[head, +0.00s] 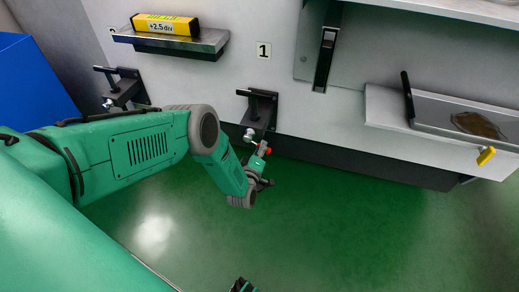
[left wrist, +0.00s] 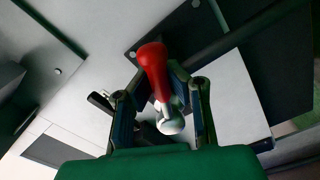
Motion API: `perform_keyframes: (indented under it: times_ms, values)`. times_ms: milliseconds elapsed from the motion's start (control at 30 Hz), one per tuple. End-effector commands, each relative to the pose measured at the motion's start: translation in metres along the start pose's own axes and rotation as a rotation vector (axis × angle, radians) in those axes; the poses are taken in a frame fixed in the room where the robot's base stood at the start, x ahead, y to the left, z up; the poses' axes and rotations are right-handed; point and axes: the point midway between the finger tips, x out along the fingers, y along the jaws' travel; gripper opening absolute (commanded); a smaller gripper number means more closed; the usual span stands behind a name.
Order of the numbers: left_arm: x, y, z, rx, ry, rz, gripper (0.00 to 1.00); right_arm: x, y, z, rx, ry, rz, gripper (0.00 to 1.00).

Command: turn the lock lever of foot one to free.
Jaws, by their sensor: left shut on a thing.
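Foot one (head: 262,108) is a black bracket on the grey machine front, below the plate marked 1 (head: 263,50). Its lock lever has a red grip (head: 267,151), which shows large in the left wrist view (left wrist: 151,62) with a silver ball end (left wrist: 170,124) below it. My left gripper (head: 264,166) is at the lever, just under the foot. In the left wrist view its fingers (left wrist: 160,88) stand on both sides of the lever and are shut on it. The fingers hide part of the lever. My right gripper does not clearly show.
A second black foot (head: 124,88) is to the left, behind my left arm. A yellow level (head: 165,25) lies on a metal shelf (head: 213,41). A tray (head: 450,112) juts out at the right with a yellow tap (head: 486,156). The green floor (head: 340,220) is clear below.

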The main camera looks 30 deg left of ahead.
Motion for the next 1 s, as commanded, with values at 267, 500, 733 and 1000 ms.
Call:
perform_keyframes:
  times_ms: [267, 500, 733, 1000]
  values:
    - [-0.003, 0.009, -0.003, -0.237, 0.001, -0.011, 0.0, 0.0, 0.0, 0.0, 0.0, 0.0, 0.0, 0.4]
    - [-0.003, 0.016, -0.005, -0.381, 0.002, -0.011, 0.0, -0.001, 0.0, 0.0, 0.0, 0.0, 0.0, 0.4]
    - [-0.003, 0.018, -0.007, -0.454, 0.003, -0.013, 0.0, -0.001, 0.0, 0.0, 0.0, 0.0, 0.0, 0.4]
    - [-0.004, 0.019, -0.007, -0.477, 0.003, -0.014, 0.0, -0.001, 0.0, 0.0, 0.0, 0.0, 0.0, 0.4]
